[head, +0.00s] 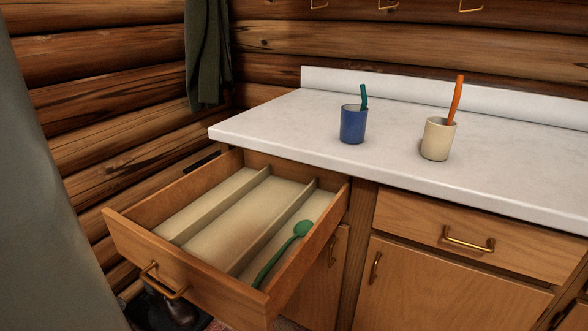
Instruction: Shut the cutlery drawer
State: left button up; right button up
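The cutlery drawer (206,279) is pulled well out from under the white counter at the left. It has a wooden front with a brass handle (161,281) and dividers that split it into three compartments. A green spoon (285,251) lies in the right compartment, its bowl toward the back. Neither of my grippers shows in the head view.
On the counter (290,122) stand a blue cup (353,124) with a teal handle in it and a cream cup (437,139) with an orange handle in it. A shut drawer (475,241) is at the right. Dark cloth (206,50) hangs on the log wall.

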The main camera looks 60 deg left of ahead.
aim_at(207, 235)
jog(key=k+j+u, duration=0.1)
jog(key=u, duration=2.35)
jog(key=l+z, duration=0.25)
jog(key=j, duration=0.1)
